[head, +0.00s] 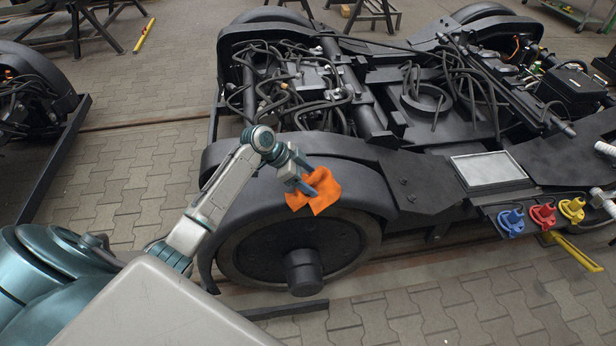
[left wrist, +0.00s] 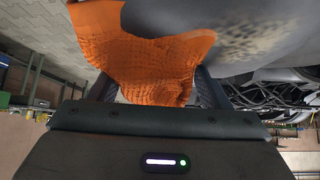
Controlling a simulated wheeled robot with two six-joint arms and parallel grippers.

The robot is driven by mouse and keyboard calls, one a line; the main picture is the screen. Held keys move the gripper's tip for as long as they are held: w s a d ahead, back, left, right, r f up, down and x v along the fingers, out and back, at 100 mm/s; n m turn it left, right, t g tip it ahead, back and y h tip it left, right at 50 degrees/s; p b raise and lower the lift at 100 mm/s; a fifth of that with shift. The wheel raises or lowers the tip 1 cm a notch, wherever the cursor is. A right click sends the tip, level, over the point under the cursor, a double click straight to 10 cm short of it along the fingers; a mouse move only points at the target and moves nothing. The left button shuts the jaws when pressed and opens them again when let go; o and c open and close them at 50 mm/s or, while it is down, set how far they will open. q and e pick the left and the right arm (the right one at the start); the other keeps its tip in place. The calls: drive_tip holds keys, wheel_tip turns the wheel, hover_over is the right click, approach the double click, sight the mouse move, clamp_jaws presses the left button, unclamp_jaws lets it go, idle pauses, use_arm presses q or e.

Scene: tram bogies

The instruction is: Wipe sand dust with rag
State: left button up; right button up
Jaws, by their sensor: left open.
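An orange rag (head: 321,190) lies crumpled on the black curved wheel cover (head: 365,180) of the bogie. My left gripper (head: 311,184) is over the rag, its fingers open. In the left wrist view the rag (left wrist: 150,58) shows between the two spread fingers of the left gripper (left wrist: 155,88). A tan, speckled patch of sand dust (left wrist: 245,42) shows on the dark cover beside the rag in that view. I cannot make out this dust in the head view. My right gripper is in neither view.
Hoses and frame parts (head: 300,85) rise behind the wheel cover. A grey panel (head: 487,170) lies on the bogie's right side, above blue, red and yellow fittings (head: 543,215). Another bogie (head: 30,95) stands at the left.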

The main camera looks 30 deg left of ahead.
use_arm(q)
drive_tip(key=shift+s+f, duration=0.1)
clamp_jaws()
idle(0.3)
